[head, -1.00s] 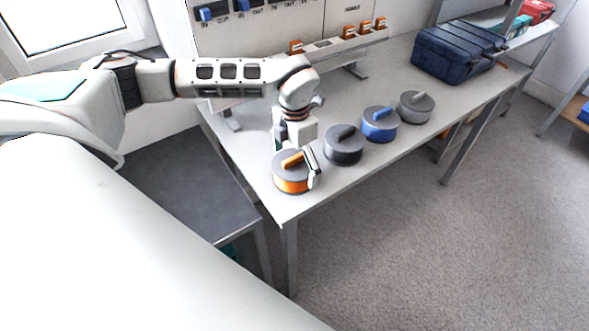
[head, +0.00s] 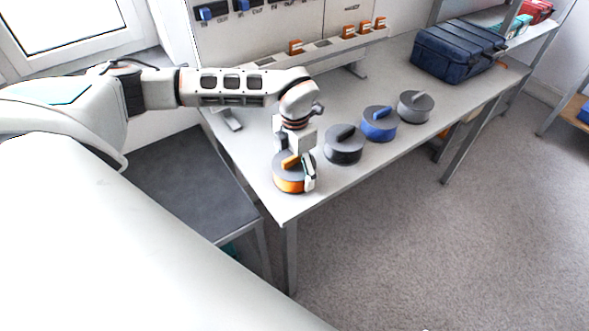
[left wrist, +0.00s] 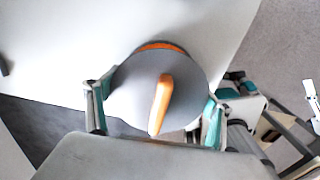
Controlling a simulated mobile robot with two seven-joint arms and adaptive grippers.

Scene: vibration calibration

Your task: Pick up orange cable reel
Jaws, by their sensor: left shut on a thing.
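The orange cable reel (head: 291,184) has a grey top, an orange side and an orange handle bar. It sits at the near left corner of the table. My left gripper (head: 296,168) comes down on it from above, its fingers on opposite sides of the reel, shut on it. In the left wrist view the reel (left wrist: 185,92) lies between the two teal-padded fingers of the left gripper (left wrist: 155,115), with the handle between them. I see no clear gap under the reel.
A dark grey reel (head: 343,152), a blue reel (head: 379,127) and a lighter grey reel (head: 415,108) stand in a row along the table (head: 385,88). A dark blue case (head: 455,52) sits at the back right. A panel with a ledge (head: 330,45) stands behind.

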